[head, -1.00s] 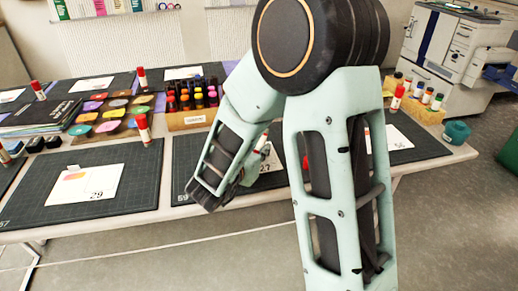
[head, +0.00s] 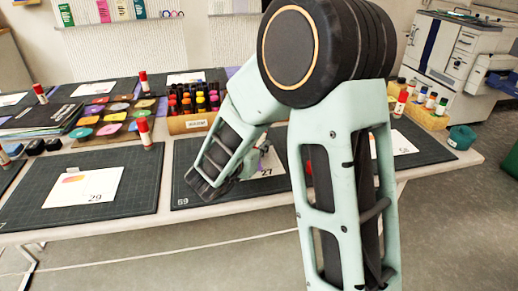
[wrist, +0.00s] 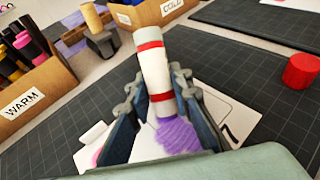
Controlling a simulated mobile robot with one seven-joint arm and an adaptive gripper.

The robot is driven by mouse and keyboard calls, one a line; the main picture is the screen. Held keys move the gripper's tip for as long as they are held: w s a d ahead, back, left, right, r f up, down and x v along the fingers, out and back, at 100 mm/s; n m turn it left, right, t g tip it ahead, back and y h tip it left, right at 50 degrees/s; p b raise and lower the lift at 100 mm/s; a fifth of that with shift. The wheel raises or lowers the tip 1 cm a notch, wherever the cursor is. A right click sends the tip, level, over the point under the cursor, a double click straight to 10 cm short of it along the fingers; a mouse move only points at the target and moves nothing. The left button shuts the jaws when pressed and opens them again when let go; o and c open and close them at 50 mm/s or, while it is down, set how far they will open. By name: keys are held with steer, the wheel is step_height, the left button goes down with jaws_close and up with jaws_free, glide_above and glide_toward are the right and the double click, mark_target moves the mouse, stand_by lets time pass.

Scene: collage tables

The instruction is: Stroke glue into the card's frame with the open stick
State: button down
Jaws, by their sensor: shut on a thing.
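My gripper (wrist: 153,108) is shut on the glue stick (wrist: 153,72), a white tube with red bands and a grey upper end. The stick is slightly tilted, with its lower end down at the card (wrist: 223,108). A purple glue patch (wrist: 178,136) shows on the white card, right beside the stick's lower end. Whether the tip touches the paper is hidden. The card, marked 27, also shows in the head view (head: 274,162), partly behind my arm. A red cap (wrist: 300,71) stands on the mat to the right of the card.
The card lies on a dark gridded mat (wrist: 262,60). A box labelled WARM (wrist: 45,88) with bottles is at left and one labelled COLD (wrist: 160,10) behind. Another mat with card 29 (head: 80,196) and a glue stick (head: 145,133) lies to the left.

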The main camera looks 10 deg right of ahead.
mark_target(276, 160)
steer(key=shift+w+f+b, duration=0.15)
steer(key=shift+w+b, duration=0.85)
steer(key=shift+w, duration=0.5)
steer(key=shift+d+b, duration=1.05)
steer(key=shift+d, duration=0.15)
steer(key=shift+s+a+b, duration=0.15)
steer(key=shift+s+b, duration=1.65)
steer(key=shift+s, duration=1.4)
steer(key=shift+d+b, duration=0.5)
steer(key=shift+w+d, duration=0.1)
steer(key=shift+d, duration=0.6)
steer(key=shift+w+a, duration=0.2)
steer(key=shift+w, duration=3)
step_height(276, 160, up, 7)
steer(key=p, duration=0.4)
steer(key=shift+r, duration=0.2)
